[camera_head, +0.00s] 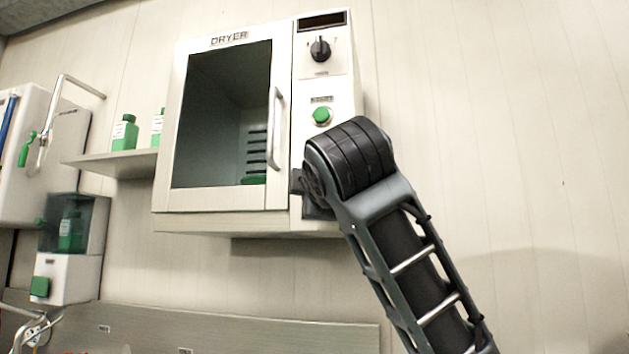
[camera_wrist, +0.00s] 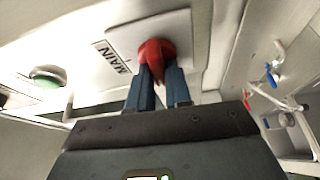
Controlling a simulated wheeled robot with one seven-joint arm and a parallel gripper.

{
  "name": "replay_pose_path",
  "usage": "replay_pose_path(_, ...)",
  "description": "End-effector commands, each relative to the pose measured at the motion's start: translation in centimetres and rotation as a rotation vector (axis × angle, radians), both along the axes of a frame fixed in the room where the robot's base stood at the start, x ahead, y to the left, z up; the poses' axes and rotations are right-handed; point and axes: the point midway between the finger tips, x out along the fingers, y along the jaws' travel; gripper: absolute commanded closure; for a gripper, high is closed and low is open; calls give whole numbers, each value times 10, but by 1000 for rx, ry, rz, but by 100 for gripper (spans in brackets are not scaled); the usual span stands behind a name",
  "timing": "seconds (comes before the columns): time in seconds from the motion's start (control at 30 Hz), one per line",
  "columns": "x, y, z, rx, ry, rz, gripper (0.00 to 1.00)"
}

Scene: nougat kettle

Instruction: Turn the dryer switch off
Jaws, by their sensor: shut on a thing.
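The white dryer (camera_head: 215,198) hangs on the wall in the head view, with a dark glass door and a control panel on its right. In the wrist view, a red knob switch (camera_wrist: 156,50) sits on a pale plate (camera_wrist: 118,38) lettered MAIN. My gripper (camera_wrist: 160,76) has its two blue-grey fingers on either side of the red knob and is shut on it. The knob's pointed part shows between the fingers. In the head view my arm hides this switch at the panel's lower part, and the fingertips cannot be made out there.
Above my arm, the panel bears a black dial (camera_head: 320,48) and a green button (camera_head: 321,115); a green button also shows in the wrist view (camera_wrist: 47,76). The door handle (camera_head: 275,130) is close left of my arm. A shelf (camera_head: 118,163) holds bottles. The right wall is clear.

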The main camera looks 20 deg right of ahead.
Motion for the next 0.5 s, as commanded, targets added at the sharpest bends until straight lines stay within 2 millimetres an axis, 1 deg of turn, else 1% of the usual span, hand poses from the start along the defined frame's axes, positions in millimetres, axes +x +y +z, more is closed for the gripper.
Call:
replay_pose_path(0.23,0,2,-1,-61,44,3,100)
replay_pose_path(0.5,0,2,-2,-75,55,3,100)
